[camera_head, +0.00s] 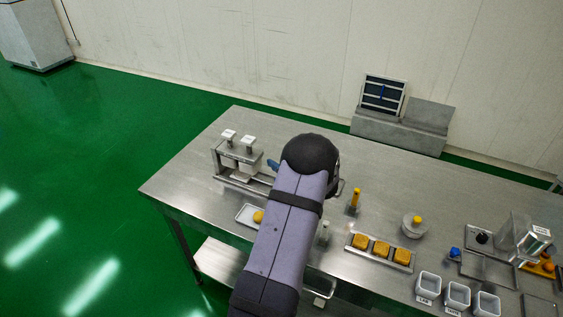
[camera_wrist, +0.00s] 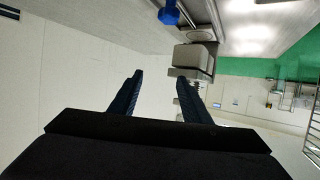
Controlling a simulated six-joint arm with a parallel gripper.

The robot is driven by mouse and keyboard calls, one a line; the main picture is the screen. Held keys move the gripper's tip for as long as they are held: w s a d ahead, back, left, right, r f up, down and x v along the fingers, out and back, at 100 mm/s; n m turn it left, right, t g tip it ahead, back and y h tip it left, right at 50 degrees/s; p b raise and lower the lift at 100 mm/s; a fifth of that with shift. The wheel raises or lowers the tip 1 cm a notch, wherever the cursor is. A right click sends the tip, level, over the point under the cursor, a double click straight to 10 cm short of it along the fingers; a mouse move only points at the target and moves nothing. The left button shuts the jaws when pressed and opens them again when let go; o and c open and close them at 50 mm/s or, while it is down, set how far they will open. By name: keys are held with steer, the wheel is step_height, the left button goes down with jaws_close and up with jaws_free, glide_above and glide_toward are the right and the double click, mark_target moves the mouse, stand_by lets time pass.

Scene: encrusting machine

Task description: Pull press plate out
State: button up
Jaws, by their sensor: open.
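A metal press-like machine (camera_head: 240,165) with two white-topped posts stands at the back left of the steel table. I cannot tell for sure which part is the press plate. A small blue piece shows right of the machine, beside my arm, but I cannot tell what it belongs to. In the wrist view, my gripper (camera_wrist: 158,77) is open, with its two dark fingers apart and nothing between them. A grey metal block (camera_wrist: 193,60) is just beyond the right fingertip; contact is unclear. A blue knob (camera_wrist: 168,12) shows at the top. In the head view my arm hides the gripper.
The steel table (camera_head: 300,137) also holds a tray of yellow blocks (camera_head: 380,250), white cups (camera_head: 457,296), a round dish (camera_head: 413,226) and a small tray (camera_head: 244,214) left of my arm. The table's back strip is clear. A grey cabinet (camera_head: 400,130) stands by the wall.

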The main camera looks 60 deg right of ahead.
steer(key=shift+r, duration=0.35)
steer(key=w+d+r+m+g+h+b, duration=0.3)
steer(key=w+d+m+g+h, duration=0.25)
steer(key=m+h, duration=0.2)
steer(key=a+f+m+g+y+b, duration=0.1)
steer(key=a+f+m+g, duration=0.1)
steer(key=a+f+g, duration=0.1)
steer(key=a+f+m+g+b, duration=0.1)
steer(key=a+f+m+g, duration=0.1)
steer(key=a, duration=0.4)
steer(key=s+a+f+m+g+y+b, duration=0.1)
steer(key=a+f+m+g+b, duration=0.1)
steer(key=a+f+m+g, duration=0.1)
steer(key=shift+a+f+g+y, duration=0.2)
steer(key=shift+a+f+g, duration=0.25)
steer(key=shift+f, duration=0.15)
steer(key=shift+a+f+g+y, duration=0.15)
steer(key=shift+a+f+g, duration=0.2)
steer(key=shift+f, duration=0.2)
steer(key=shift+p+x, duration=0.95)
steer(key=shift+x, duration=2.8)
steer(key=shift+s, duration=0.15)
jaws_close()
